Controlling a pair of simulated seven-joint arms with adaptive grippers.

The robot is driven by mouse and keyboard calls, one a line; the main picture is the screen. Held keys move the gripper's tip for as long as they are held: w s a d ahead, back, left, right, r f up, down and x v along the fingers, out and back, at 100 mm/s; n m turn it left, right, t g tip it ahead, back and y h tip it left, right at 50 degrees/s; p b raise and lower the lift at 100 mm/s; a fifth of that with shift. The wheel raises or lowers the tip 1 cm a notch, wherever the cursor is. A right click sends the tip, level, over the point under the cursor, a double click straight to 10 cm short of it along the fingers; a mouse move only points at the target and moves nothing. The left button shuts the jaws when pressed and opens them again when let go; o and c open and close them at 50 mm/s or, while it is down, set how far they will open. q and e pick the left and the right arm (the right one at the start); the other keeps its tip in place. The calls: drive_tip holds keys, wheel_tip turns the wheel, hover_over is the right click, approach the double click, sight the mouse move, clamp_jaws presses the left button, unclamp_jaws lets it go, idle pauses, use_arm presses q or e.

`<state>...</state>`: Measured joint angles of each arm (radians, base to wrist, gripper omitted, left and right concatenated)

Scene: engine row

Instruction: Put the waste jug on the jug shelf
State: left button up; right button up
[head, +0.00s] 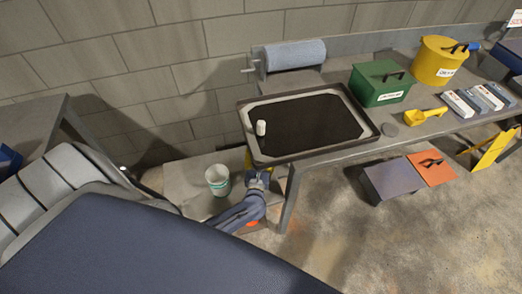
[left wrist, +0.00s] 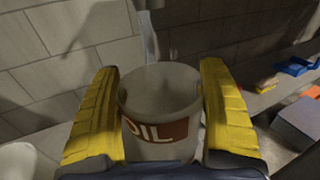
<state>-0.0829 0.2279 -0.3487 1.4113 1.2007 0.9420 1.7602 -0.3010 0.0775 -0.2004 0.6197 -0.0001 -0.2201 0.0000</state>
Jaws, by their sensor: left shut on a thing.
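The waste jug (left wrist: 158,105) is a pale, round, open-topped vessel with a brown-red label reading "OIL". In the left wrist view it sits upright between the yellow fingers of my left gripper (left wrist: 160,110), which is shut on it. In the head view my left gripper (head: 250,162) is at the front left corner of the bench, partly under the tray, and the jug is hidden there. A low grey shelf (head: 185,178) stands left of the bench; I cannot tell whether it is the jug shelf or whether the jug touches it. My right gripper is not in view.
A white bucket with a teal band (head: 218,182) stands on the low shelf, left of my gripper. A black tray (head: 372,140) with a small white bottle (head: 261,128) overhangs the bench (head: 295,185). A large dark blue surface (head: 130,250) fills the foreground.

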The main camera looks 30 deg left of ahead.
use_arm(q)
drive_tip(key=shift+f, duration=1.7)
drive_tip(key=o, duration=1.6)
drive_tip(key=shift+c, duration=0.2)
